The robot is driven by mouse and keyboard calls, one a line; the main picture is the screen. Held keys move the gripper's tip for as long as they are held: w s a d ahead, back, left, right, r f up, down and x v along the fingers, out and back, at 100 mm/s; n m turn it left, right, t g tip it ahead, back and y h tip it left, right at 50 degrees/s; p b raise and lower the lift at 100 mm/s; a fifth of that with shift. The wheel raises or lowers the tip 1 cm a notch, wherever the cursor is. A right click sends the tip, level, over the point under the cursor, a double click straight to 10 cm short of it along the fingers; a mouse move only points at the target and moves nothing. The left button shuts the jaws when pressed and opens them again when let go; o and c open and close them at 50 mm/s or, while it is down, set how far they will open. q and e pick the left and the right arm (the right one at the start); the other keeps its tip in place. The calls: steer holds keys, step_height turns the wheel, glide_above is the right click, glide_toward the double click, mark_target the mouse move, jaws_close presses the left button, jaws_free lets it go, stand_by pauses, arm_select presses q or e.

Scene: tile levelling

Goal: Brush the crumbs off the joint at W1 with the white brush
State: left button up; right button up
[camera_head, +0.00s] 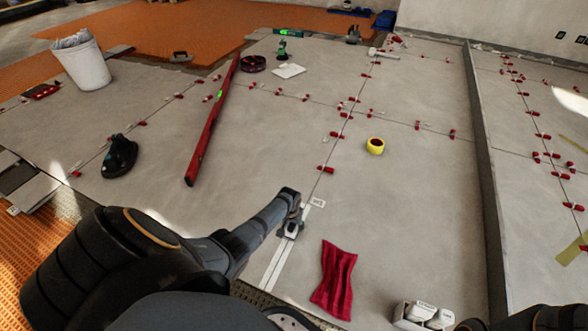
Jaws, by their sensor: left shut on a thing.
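My left gripper (291,222) reaches in from the lower left and is shut on a small, pale thing, apparently the white brush (292,228), mostly hidden by the fingers. It is low over the grey tiles at the joint between two white strips (274,268). A small white label (318,203) lies just right of the gripper; its writing is too small to read for sure. I cannot make out crumbs at this joint. My right gripper is not in view; only part of the right arm shows at the lower right.
A red cloth (335,278) lies right of the strips, with a box of white items (423,315) at the front. A yellow tape roll (375,146), red level (212,120), black suction cup (119,157) and white bucket (83,68) stand farther off. Several red clips line the joints.

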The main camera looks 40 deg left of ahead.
mark_target(290, 232)
arm_select(q)
steer(key=shift+s+d+r+p, duration=0.15)
steer(key=shift+s+p, duration=0.15)
steer(key=shift+s, duration=0.35)
steer(key=shift+s+d+p, duration=0.25)
steer(key=shift+s+p, duration=0.7)
steer(key=shift+s+f, duration=0.1)
steer(key=shift+f, duration=0.1)
steer(key=shift+s+d+r+p, duration=0.2)
steer(key=shift+s+p, duration=0.6)
steer(key=shift+p, duration=0.1)
steer(key=shift+s, duration=0.25)
steer(key=shift+f, duration=0.15)
steer(key=shift+s, duration=0.15)
